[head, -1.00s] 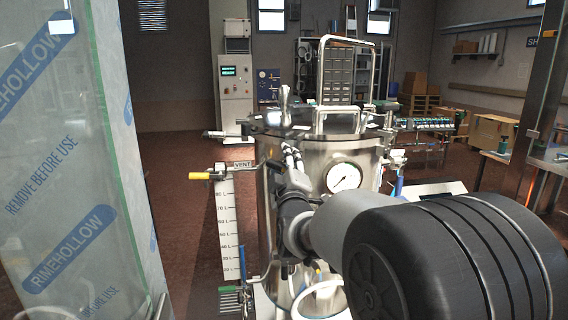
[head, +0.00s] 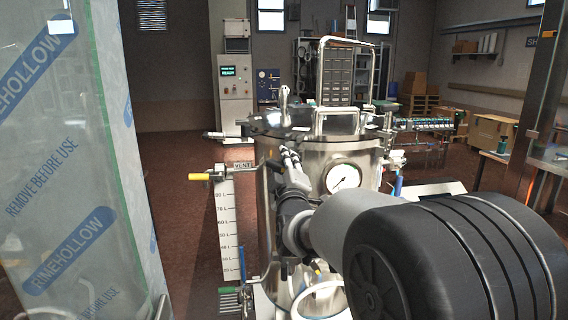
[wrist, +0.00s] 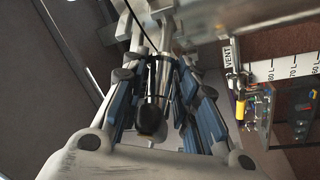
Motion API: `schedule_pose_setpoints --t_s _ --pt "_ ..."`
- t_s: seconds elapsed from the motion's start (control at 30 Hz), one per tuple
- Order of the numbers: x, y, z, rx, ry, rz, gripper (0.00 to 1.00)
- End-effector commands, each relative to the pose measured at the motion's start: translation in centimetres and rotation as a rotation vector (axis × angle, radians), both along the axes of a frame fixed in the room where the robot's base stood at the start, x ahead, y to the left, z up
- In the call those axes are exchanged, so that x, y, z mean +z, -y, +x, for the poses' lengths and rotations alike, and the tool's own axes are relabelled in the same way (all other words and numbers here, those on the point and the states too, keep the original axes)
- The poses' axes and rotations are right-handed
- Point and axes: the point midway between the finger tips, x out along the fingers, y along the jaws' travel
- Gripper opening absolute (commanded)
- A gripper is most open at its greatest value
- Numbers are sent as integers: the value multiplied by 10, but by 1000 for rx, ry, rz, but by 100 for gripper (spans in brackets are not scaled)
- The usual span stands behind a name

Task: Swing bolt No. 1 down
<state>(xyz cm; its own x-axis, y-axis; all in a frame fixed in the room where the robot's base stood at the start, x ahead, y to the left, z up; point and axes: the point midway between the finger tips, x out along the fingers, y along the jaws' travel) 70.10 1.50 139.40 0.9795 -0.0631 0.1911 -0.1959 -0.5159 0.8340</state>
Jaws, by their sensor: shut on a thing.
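The steel vessel (head: 312,185) stands in the middle of the head view with a lid on top. My gripper (head: 289,156) is at the vessel's front, just below the lid rim. In the wrist view my gripper (wrist: 156,95) has its blue-padded fingers closed around a dark, round-ended piece on a metal rod (wrist: 161,72), which I take to be bolt No. 1. No number shows on it. Another bolt (head: 216,134) sticks out sideways from the rim at the left.
A vent valve with a yellow handle (head: 199,177) juts out left of the vessel, above a litre scale (head: 228,230). A round gauge (head: 342,178) is right of my gripper. A film-wrapped panel (head: 70,170) fills the left side. A tall handle frame (head: 346,70) rises behind the lid.

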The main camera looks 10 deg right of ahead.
Motion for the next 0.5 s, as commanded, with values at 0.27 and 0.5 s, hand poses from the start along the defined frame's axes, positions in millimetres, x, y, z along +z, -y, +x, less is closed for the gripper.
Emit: schedule_pose_setpoints --t_s 0.27,0.5 --pt "9 0 1 0 -71 42 0" --pt "8 0 1 -1 -70 41 28"
